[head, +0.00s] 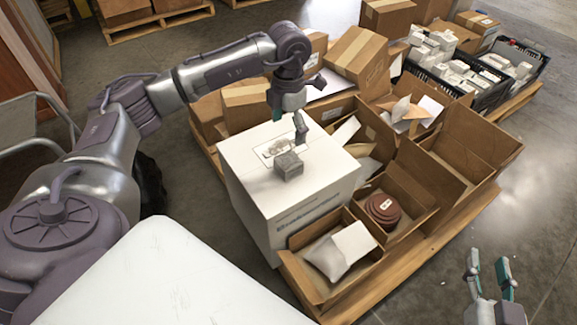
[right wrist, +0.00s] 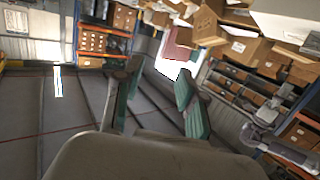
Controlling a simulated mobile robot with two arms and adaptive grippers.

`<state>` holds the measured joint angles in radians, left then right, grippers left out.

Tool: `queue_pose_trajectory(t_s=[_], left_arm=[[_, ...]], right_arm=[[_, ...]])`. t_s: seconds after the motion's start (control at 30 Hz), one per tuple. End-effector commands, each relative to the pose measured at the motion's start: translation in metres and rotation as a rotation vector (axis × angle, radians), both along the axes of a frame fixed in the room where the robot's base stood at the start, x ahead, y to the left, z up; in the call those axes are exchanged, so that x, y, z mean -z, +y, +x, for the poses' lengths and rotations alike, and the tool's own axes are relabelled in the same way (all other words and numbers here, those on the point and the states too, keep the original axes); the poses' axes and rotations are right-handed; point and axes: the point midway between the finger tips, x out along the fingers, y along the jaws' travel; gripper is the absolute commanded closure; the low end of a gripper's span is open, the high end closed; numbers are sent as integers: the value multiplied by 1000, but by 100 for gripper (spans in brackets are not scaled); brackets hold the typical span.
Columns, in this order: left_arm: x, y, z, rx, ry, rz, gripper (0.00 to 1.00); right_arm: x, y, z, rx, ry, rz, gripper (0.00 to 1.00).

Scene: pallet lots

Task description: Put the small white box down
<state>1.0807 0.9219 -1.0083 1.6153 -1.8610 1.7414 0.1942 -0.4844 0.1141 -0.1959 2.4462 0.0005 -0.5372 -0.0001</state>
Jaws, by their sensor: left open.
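A small pale grey-white box (head: 289,166) rests on the top of a large white carton (head: 245,150). I take it to be the small white box. My left gripper (head: 289,126) is open just behind it, with its fingers pointing down over the carton top and nothing visible between them. The gripper looks apart from the box, though the exact gap is hard to tell. My right gripper (head: 489,268) is open and empty at the lower right, away from the goods. It also shows open in the right wrist view (right wrist: 157,95).
Open cardboard boxes hold a white bag (head: 340,252) and brown round discs (head: 382,210) on the wooden pallet (head: 400,270). Closed cartons (head: 357,55) and black crates (head: 490,95) stand behind. The floor at the right is clear.

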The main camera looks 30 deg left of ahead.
Motion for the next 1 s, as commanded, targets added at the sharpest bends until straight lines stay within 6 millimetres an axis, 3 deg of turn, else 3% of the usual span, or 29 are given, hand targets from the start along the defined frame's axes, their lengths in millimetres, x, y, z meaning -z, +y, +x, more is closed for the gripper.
queue_pose_trajectory(t_s=[0.1,0.3,0.67,1.0], left_arm=[[29,-1,-1,2,5,-1,8],[60,-2,0,4,1,-5,8],[83,-2,-1,4,1,-5,8],[118,-1,0,5,1,-7,8]], right_arm=[[-21,5,5,-10,-142,37,60],[-58,10,4,-20,-346,91,60],[-89,13,-4,-31,-534,143,60],[-138,11,-37,-48,-875,239,60]])
